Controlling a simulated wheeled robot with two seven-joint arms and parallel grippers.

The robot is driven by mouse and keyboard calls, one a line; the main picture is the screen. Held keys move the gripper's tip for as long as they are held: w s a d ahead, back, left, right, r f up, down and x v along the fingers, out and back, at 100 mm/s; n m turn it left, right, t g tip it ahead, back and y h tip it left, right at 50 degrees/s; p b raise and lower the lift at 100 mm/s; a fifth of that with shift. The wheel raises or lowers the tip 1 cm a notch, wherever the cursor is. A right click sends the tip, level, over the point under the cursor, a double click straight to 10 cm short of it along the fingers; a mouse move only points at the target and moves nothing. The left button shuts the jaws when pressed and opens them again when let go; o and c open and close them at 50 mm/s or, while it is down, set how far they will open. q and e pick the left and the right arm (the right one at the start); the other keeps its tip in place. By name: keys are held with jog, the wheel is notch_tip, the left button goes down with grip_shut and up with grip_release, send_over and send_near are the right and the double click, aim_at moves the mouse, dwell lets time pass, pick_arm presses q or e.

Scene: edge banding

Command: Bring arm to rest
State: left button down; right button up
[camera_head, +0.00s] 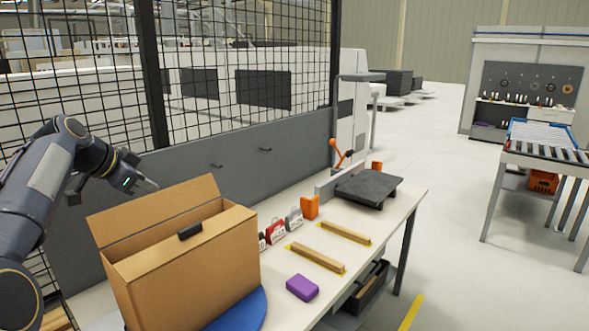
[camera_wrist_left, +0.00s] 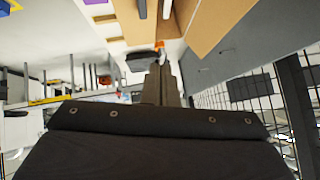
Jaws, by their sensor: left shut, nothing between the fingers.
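My left gripper (camera_head: 148,185) is shut and empty. It hangs in the air above and behind the open cardboard box (camera_head: 190,262), near the mesh fence, and touches nothing that I can see. In the left wrist view its fingers (camera_wrist_left: 160,82) point up the picture with no object between them. My left arm comes in from the left edge and is bent at the elbow. My right gripper does not show in either view.
The box stands on the white table (camera_head: 375,225), its flap raised. A purple block (camera_head: 302,287), two wooden strips (camera_head: 318,258), an orange block (camera_head: 310,207) and a dark slab (camera_head: 368,186) lie there too. A fence (camera_head: 235,80) runs behind. A roller conveyor (camera_head: 545,140) stands right, past open floor.

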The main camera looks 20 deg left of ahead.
pick_arm(q)
jog(key=s+d+f+n+g+h, duration=0.1)
jog(key=s+d+f+n, duration=0.1)
jog(key=s+d+f, duration=0.35)
jog(key=s+d+f+n+g, duration=0.1)
jog(key=s+d+f, duration=0.1)
jog(key=s+d, duration=0.6)
jog(key=s+d+f+n+h, duration=0.15)
jog(key=s+d+f, duration=0.25)
jog(key=d, duration=0.6)
jog(key=s+d+f+n+g, duration=0.1)
jog(key=s+d+f+n, duration=0.2)
jog(key=s+d+f, duration=0.3)
jog(key=s+f, duration=0.4)
jog(key=f, duration=0.1)
jog(key=shift+s+d+f+g, duration=0.15)
jog(key=shift+d+f+g, duration=0.1)
jog(key=shift+d+g, duration=0.1)
